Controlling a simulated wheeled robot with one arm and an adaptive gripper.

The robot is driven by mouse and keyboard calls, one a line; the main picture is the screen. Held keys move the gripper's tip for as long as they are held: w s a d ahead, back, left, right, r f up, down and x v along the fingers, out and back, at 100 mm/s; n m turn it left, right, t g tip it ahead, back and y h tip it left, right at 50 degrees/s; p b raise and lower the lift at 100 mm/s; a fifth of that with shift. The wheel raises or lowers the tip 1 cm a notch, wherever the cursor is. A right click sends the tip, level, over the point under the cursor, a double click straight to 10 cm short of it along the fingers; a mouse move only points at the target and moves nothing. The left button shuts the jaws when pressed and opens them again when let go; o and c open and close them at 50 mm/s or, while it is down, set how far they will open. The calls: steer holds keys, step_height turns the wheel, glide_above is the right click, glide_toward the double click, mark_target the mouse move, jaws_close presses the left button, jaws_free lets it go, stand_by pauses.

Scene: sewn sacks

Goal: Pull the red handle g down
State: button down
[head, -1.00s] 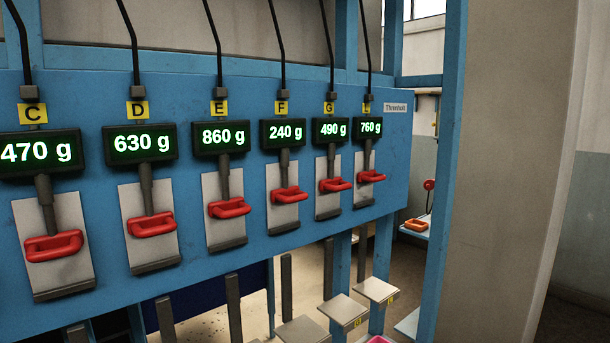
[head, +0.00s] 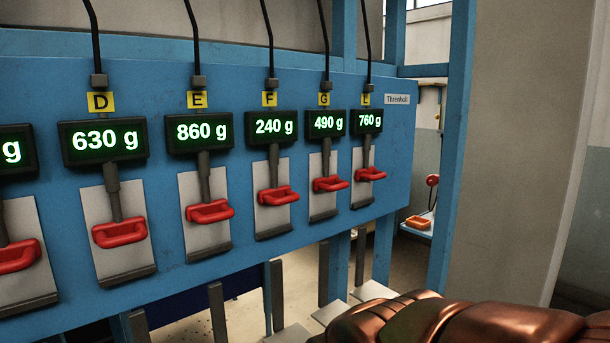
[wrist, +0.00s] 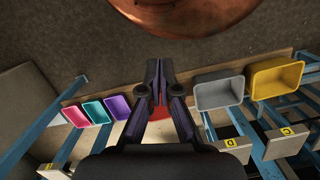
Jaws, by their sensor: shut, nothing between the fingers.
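The red handle g (head: 331,184) sits on a pale slotted plate under the label G and a display reading 490 g, in the head view. It stands near the upper part of its plate, with bare plate below it. The red handle under F (head: 277,196) is to its left and the one under L (head: 370,174) to its right. My gripper (wrist: 160,82) shows only in the wrist view, shut and empty, fingertips together. It points over the floor and bins, apart from any handle I can see. Handle g is not recognisable in the wrist view.
A blue panel (head: 60,92) carries the row of handles. The wrist view shows pink, teal and purple bins (wrist: 117,108) on the left, grey (wrist: 220,92) and yellow (wrist: 277,78) bins on the right, and blue bars. A red patch lies behind the fingers.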

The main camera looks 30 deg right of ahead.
steer(key=w+d+r+n+t+y, duration=0.1)
steer(key=w+r+t+y, duration=0.15)
steer(key=w+r, duration=1.05)
steer(key=w+r+n+t+y, duration=0.15)
steer(key=w+r+t, duration=0.25)
steer(key=w+r, duration=0.95)
steer(key=w+d+r+t+y, duration=0.15)
steer(key=w+d, duration=0.35)
steer(key=w, duration=0.5)
steer(key=w+d+r+t+h, duration=0.1)
steer(key=d+r+t, duration=0.2)
steer(key=d, duration=0.9)
steer(key=w+d+r+t+h+b, duration=0.1)
steer(key=w+d+r+t, duration=0.1)
steer(key=d+r, duration=0.7)
steer(key=d+t, duration=0.1)
steer(key=d, duration=0.2)
steer(key=shift+d+r+h, duration=0.15)
steer(key=shift+h, duration=0.2)
steer(key=shift+w, duration=0.1)
